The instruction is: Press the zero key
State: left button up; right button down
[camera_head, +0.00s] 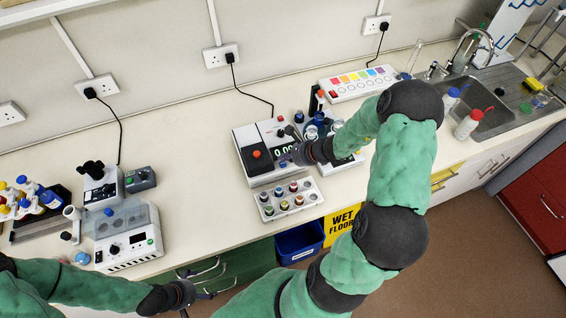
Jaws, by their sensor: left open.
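A white instrument (243,139) with a lit numeric display (285,150) stands on the bench near the middle. A dark plate with an orange-red knob is on its left part. My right gripper (290,153) is at the instrument's right side, over or right beside the display, and hides part of its front. I cannot make out the zero key, nor whether the fingers touch anything or are open or shut. My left gripper (203,289) is open and empty, low in front of the bench, away from the instrument.
A white rack of small coloured vials (290,199) lies just in front of the instrument. Blue-capped bottles (312,132) stand close behind my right gripper. A white box with a blue knob (128,245) is at the left. Bare bench (200,180) lies between.

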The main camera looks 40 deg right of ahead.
aim_at(285, 164)
jog(key=shift+r, duration=0.1)
notch_tip(285, 164, up, 6)
jog(key=p, duration=0.4)
dwell(1.0)
